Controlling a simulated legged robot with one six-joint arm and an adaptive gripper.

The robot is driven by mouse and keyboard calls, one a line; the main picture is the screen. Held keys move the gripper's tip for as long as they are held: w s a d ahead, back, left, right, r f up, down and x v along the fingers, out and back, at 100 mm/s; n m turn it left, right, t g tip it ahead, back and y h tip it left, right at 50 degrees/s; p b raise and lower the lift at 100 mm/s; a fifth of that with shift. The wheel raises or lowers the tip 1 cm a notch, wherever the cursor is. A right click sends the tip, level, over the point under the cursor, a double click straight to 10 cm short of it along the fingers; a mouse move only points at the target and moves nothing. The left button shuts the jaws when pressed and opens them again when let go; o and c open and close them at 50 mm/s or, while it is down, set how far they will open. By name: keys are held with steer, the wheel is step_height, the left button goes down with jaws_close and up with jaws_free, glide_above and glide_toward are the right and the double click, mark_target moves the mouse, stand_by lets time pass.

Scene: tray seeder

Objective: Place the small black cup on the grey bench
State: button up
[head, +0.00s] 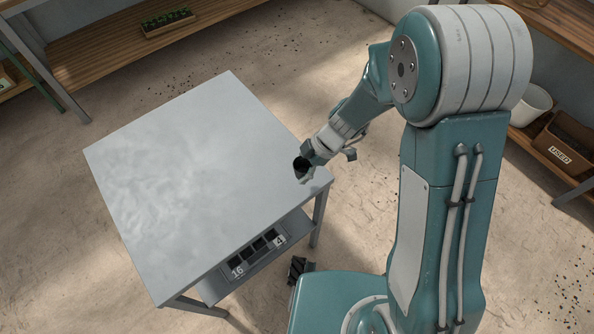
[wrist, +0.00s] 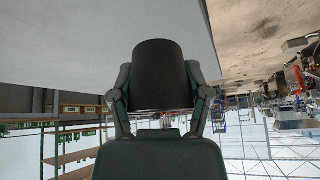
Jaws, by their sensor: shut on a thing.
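The small black cup (wrist: 158,75) is between the two fingers of my gripper (wrist: 160,95) in the wrist view, with a finger against each side. In the head view, the cup (head: 301,166) is a small dark shape at my gripper (head: 308,166), by the right edge of the grey bench (head: 190,180). The bench has a flat, bare metal top. The cup overlaps the bench's right edge in the picture. I cannot tell whether it touches the top or is held above it.
A lower shelf under the bench holds a dark tray (head: 256,252) marked 16 and 4. A wooden shelf at the back left holds a small planted tray (head: 168,22). A white bucket (head: 530,103) and a brown box marked USED (head: 562,150) stand at right. The bench top is clear.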

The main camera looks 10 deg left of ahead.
mark_target(292, 179)
steer(key=w+f, duration=0.1)
steer(key=a+f, duration=0.1)
steer(key=w+f, duration=0.1)
steer(key=f, duration=0.1)
steer(key=shift+w+a, duration=0.3)
steer(key=shift+w, duration=0.05)
steer(key=shift+f, duration=1.35)
steer(key=shift+f, duration=0.1)
steer(key=o, duration=0.8)
